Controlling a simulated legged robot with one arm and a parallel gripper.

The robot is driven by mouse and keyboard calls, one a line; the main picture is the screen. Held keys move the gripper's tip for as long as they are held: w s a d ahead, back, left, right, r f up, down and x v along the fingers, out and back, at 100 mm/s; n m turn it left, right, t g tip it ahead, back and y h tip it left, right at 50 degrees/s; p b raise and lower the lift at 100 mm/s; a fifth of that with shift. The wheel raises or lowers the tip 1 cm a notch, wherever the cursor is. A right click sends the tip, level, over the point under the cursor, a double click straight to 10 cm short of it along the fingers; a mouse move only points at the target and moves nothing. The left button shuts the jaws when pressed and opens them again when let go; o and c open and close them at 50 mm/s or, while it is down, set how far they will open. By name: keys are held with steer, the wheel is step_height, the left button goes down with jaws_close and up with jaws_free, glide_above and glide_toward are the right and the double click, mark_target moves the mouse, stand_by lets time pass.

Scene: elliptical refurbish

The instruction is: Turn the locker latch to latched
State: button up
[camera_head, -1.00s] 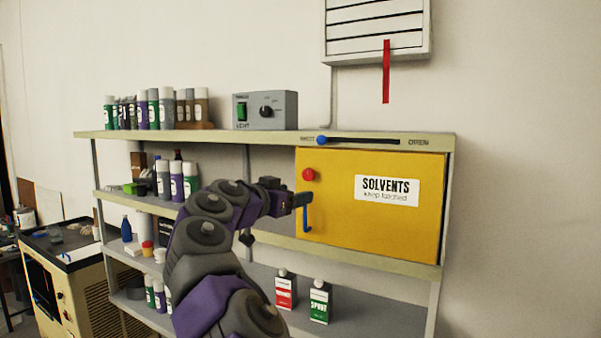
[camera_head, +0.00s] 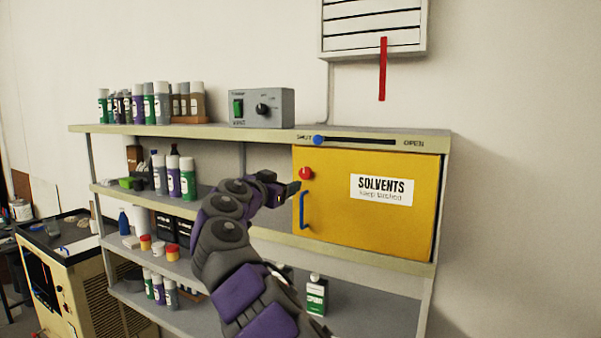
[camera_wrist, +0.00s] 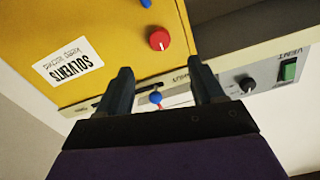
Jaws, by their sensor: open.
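The yellow solvents locker (camera_head: 340,220) has its door closed, with a "SOLVENTS keep latched" label (camera_head: 382,189). Its latch is a red round knob (camera_head: 306,173) at the door's upper left, above a blue handle (camera_head: 303,210). My gripper (camera_head: 292,189) is just left of the knob in the head view. In the wrist view, my gripper (camera_wrist: 158,80) is open and empty. The red knob (camera_wrist: 159,39) lies beyond the fingertips, roughly between their lines and not touching them. Which way the latch is set cannot be told.
A blue slider knob (camera_head: 318,140) sits at the left end of a slot marked SHUT and OPEN, above the locker. A grey switch box (camera_head: 262,108) and several cans stand on the top shelf. A red strip (camera_head: 383,69) hangs from the wall vent.

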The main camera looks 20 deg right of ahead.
mark_target(303, 175)
steer(key=p+x, duration=0.5)
steer(key=x, duration=0.5)
steer(key=shift+w+d+f, duration=0.1)
steer(key=shift+w+d, duration=0.15)
steer(key=shift+d, duration=0.1)
steer(key=shift+c, duration=0.4)
steer(key=c, duration=1)
